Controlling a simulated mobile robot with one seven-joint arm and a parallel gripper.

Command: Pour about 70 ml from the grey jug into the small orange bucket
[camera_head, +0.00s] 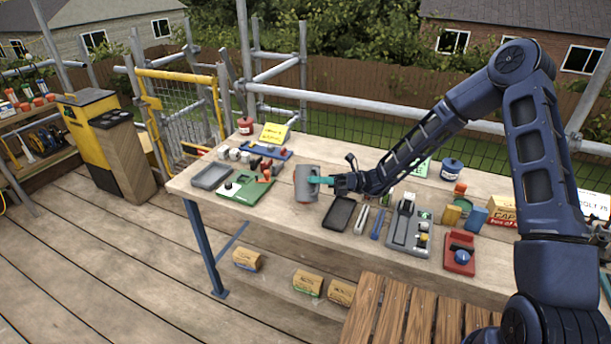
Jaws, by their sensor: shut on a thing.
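My gripper (325,181) reaches in from the right and is shut on the jug's teal handle. The picture is too small to tell whether the jug is tilted, lifted or touching the bench, and no liquid can be made out. I cannot clearly pick out the small orange bucket; a small orange-red object (266,170) stands left of the jug, by a green board, and its shape is unclear.
The wooden workbench (225,160) holds a grey tray (211,176), a green board (246,190) and a black tray (339,213) near the jug. A grey tool holder (408,230) and a red tray (460,252) lie to the right. Scaffold rails run behind.

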